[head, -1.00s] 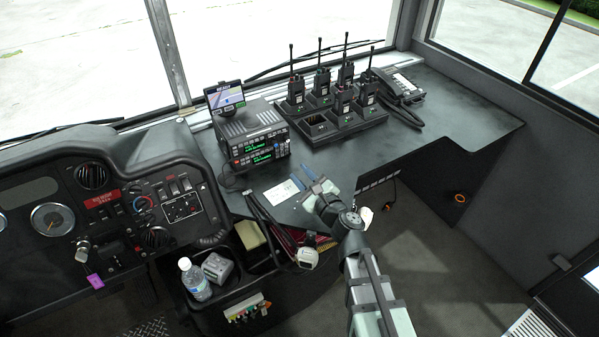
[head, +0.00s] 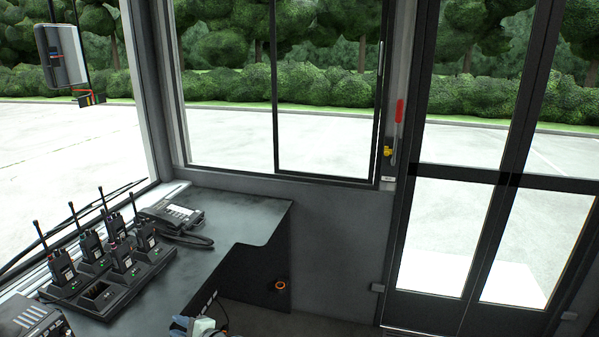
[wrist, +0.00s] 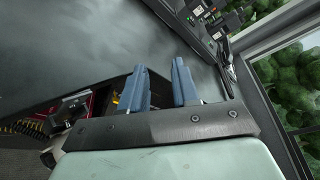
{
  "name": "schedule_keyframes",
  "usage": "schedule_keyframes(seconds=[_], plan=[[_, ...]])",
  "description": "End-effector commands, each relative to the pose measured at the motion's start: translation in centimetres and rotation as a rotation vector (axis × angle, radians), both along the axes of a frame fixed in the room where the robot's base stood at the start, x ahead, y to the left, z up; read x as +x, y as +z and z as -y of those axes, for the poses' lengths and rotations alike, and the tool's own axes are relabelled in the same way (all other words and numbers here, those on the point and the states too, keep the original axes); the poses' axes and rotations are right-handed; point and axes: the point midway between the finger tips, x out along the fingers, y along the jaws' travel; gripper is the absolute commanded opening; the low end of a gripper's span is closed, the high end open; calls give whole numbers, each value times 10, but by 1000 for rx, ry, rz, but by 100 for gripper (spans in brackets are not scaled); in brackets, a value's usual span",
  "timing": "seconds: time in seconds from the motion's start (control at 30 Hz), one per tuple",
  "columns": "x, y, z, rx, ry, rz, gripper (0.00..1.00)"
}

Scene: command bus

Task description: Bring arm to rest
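My gripper (wrist: 158,68) shows in the wrist view, with its two blue fingers apart and nothing between them. It is over or near the dark grey desk (wrist: 100,40); I cannot tell how far above it. The same desk (head: 232,215) stands at the left in the head view.
Handheld radios stand in a charger (head: 130,287) on the desk, beside a corded phone (head: 172,215). A radio unit (head: 30,322) is cut off at the lower left. Glass doors (head: 440,235) are at the right. In the wrist view, cluttered items lie at lower left.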

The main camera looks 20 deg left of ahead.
Motion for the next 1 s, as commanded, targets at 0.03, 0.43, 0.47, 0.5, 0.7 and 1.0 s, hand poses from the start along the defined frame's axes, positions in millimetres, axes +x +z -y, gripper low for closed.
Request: schedule_keyframes(seconds=[0.03, 0.43, 0.47, 0.5, 0.7, 1.0], plan=[[20, -11, 16, -37, -20, 36, 30], [63, -171, 177, -462, 110, 215, 30], [62, -183, 191, -495, 127, 219, 30], [61, -199, 210, -538, 152, 224, 30], [39, -273, 305, -738, 293, 211, 30], [-32, -358, 452, -977, 559, 101, 30]])
